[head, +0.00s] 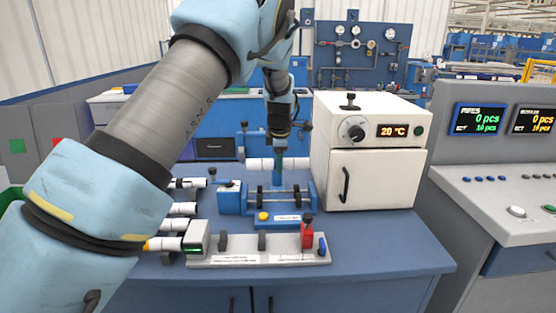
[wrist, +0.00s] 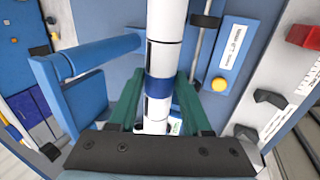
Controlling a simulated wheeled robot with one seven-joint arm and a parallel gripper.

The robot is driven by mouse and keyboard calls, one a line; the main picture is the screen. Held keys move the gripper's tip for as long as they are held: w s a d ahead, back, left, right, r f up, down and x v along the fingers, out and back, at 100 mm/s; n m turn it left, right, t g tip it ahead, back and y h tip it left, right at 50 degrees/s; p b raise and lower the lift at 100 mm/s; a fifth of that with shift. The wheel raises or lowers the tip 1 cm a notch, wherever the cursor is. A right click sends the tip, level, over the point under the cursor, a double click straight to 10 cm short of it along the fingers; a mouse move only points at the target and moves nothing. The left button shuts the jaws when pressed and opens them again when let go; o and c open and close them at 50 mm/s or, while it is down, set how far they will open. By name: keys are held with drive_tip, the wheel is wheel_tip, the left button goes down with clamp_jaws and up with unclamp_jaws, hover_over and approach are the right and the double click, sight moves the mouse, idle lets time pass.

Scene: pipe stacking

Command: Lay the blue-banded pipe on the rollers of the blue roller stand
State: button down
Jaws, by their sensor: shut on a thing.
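The blue-banded pipe (head: 260,164) is white and lies level, left to right, in the head view. My gripper (head: 278,172) points down and is shut on its middle. In the wrist view the pipe (wrist: 165,22) runs up the picture, with its blue band (wrist: 159,90) between my green fingers (wrist: 156,105). The blue roller stand (head: 230,204) is on the bench, with dark rollers on metal rods. The pipe appears above and toward the back of it; the exact gap cannot be told. In the wrist view the stand's front part (wrist: 236,52) is right of the pipe.
A white oven (head: 375,170) stands close on the right. Several white pipes (head: 182,209) lie on a rack at the left. A grey fixture (head: 258,259) with a red block (head: 307,237) is in front. The bench (head: 400,245) is clear at front right.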

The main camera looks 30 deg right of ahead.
drive_tip(key=shift+f+b, duration=2.15)
drive_tip(key=shift+f, duration=1.85)
drive_tip(key=shift+f, duration=0.45)
drive_tip(key=shift+c, duration=1.3)
unclamp_jaws()
drive_tip(key=b+v, duration=0.2)
drive_tip(key=v, duration=0.8)
drive_tip(key=shift+s+r+b, duration=0.2)
drive_tip(key=shift+r+b, duration=0.2)
drive_tip(key=shift+a, duration=0.15)
